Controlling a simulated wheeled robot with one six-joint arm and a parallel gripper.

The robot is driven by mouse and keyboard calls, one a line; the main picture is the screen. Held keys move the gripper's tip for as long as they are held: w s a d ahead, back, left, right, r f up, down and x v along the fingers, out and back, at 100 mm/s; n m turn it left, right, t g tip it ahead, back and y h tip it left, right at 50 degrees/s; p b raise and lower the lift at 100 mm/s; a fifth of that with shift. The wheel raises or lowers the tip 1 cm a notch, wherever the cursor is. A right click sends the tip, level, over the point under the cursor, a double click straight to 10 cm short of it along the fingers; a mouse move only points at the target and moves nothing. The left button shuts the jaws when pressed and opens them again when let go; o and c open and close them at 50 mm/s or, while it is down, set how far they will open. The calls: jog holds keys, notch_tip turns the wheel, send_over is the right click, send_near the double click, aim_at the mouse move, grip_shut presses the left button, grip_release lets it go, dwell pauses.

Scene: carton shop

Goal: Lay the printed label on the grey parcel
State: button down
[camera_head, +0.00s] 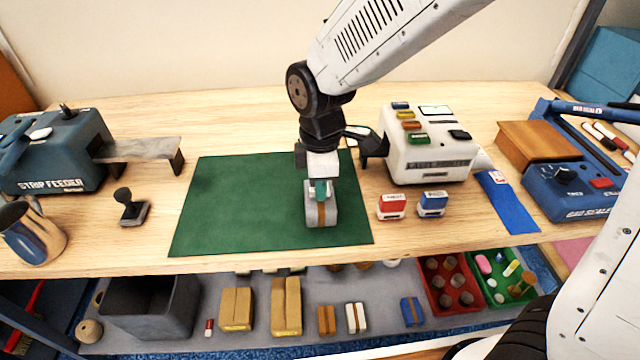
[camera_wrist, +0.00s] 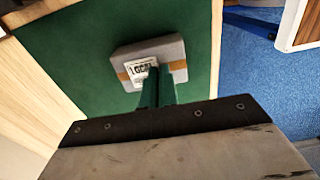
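The grey parcel (camera_head: 322,214) with a brown tape band lies on the green mat. In the wrist view the parcel (camera_wrist: 168,50) shows the white printed label (camera_wrist: 139,69), marked with dark letters, over its top face. My gripper (camera_head: 320,190) is directly above the parcel, pointing down. Its teal fingers (camera_wrist: 166,72) look close together at the label's right edge and appear shut on it. The fingers hide part of that edge. I cannot tell whether the label touches the parcel or hangs just above it.
The green mat (camera_head: 235,205) is otherwise clear. The strip feeder (camera_head: 55,155) and a hand stamp (camera_head: 130,207) stand left. Red (camera_head: 391,207) and blue (camera_head: 432,204) stamps and a white label printer (camera_head: 428,145) stand close right. A lower shelf holds boxes and bins.

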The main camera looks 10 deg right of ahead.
jog(key=c, duration=1.6)
grip_release()
jog(key=shift+r, duration=0.15)
jog(key=shift+r, duration=2.9)
